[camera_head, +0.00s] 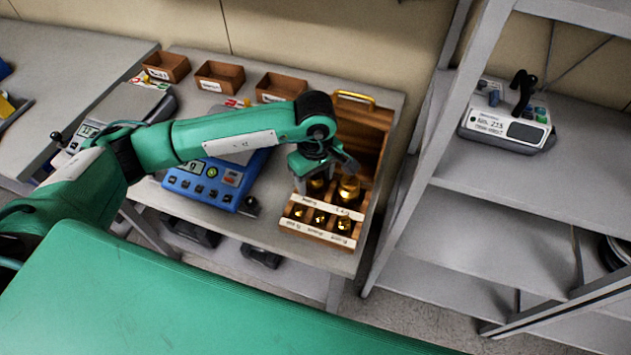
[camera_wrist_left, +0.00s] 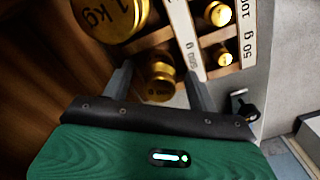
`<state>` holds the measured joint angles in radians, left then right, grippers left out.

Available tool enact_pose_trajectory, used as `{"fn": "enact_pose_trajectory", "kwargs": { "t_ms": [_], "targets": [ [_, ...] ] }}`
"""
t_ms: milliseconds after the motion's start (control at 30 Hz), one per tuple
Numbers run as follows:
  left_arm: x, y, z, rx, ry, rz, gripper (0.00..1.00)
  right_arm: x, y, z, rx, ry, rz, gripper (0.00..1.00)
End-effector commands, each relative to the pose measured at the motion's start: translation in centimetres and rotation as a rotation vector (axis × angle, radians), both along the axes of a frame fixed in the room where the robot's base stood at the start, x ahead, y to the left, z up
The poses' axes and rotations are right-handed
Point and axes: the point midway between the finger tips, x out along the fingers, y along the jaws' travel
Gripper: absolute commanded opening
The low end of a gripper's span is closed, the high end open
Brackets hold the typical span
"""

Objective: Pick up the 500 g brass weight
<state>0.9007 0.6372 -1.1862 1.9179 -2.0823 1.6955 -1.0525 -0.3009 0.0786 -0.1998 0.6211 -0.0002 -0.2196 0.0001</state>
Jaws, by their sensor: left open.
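The 500 g brass weight (camera_wrist_left: 160,80) sits in a compartment of the wooden weight box beside a label reading 500 g. It also shows in the head view (camera_head: 316,184), partly under my gripper. My left gripper (camera_wrist_left: 157,84) is open, its two fingers on either side of this weight in the wrist view. I cannot tell whether they touch it. In the head view my left gripper (camera_head: 322,176) is over the back left of the box. The larger 1 kg weight (camera_head: 348,188) stands in the neighbouring compartment. My right gripper is not in view.
Smaller brass weights (camera_head: 320,216) stand in the box's front row. The box's open lid (camera_head: 362,135) stands behind. A blue scale (camera_head: 205,187) is left of the box, partly under my arm. Small wooden bins (camera_head: 220,76) line the back. A grey shelf (camera_head: 510,190) stands right.

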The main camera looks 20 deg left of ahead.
Motion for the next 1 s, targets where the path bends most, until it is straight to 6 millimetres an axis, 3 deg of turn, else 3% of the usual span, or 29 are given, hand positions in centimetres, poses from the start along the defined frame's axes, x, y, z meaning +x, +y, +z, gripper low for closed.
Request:
{"fn": "enact_pose_trajectory", "kwargs": {
  "t_ms": [33, 300, 733, 1000],
  "targets": [
    [0.0, 0.0, 0.0, 0.0, 0.0, 0.0, 0.53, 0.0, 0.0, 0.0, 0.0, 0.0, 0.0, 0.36],
    [0.0, 0.0, 0.0, 0.0, 0.0, 0.0, 0.0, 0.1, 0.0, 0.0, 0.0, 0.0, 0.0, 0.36],
    [0.1, 0.0, 0.8, 0.0, -0.004, 0.0, 0.0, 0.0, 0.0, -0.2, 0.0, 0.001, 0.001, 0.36],
    [0.2, -0.1, 4.5, -0.002, -0.007, -0.001, 0.0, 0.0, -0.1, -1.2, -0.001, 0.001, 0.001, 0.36]
  ]
}}
